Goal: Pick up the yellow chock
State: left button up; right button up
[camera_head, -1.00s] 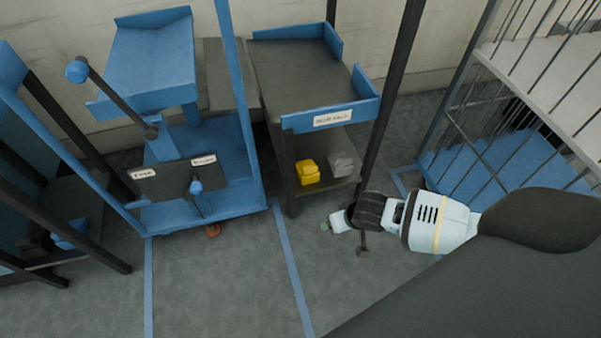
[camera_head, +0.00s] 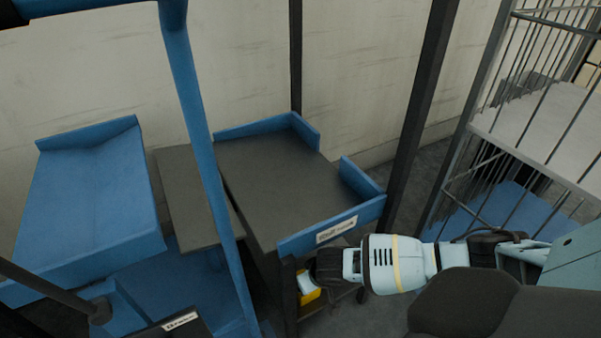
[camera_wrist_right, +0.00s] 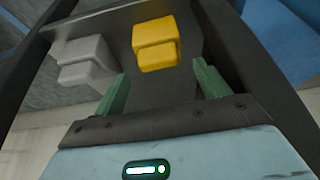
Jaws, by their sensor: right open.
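The yellow chock (camera_wrist_right: 155,44) sits on a dark lower shelf (camera_wrist_right: 185,85) in the right wrist view, ahead of my right gripper (camera_wrist_right: 160,90). The gripper's two green fingers are apart, one on each side below the chock, and nothing is between them. In the head view part of the yellow chock (camera_head: 308,297) shows under the cart's top shelf, mostly hidden by my right gripper and wrist. A grey chock (camera_wrist_right: 85,62) sits to the left of the yellow one in the wrist view. My left gripper is not in view.
The cart's top shelf (camera_head: 275,180) with blue edges and a white label is directly above the lower shelf. A blue upright (camera_head: 205,135) and a blue tray (camera_head: 85,195) stand to the left. A wire cage (camera_head: 510,110) stands to the right.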

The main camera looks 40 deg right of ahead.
aim_at(306, 299)
jog(key=shift+w+f, duration=0.1)
jog(key=shift+f, duration=0.3)
jog(key=shift+b+x, duration=0.7)
jog(key=shift+x, duration=0.2)
jog(key=shift+w+f, duration=0.15)
jog(key=shift+f, duration=0.1)
jog(key=b+x, duration=0.4)
jog(key=shift+w+d+f, duration=0.1)
jog(key=shift+w+f, duration=0.1)
jog(key=shift+f, duration=0.05)
jog(key=shift+r, duration=0.1)
jog(key=shift+c, duration=0.4)
jog(key=c, duration=0.9)
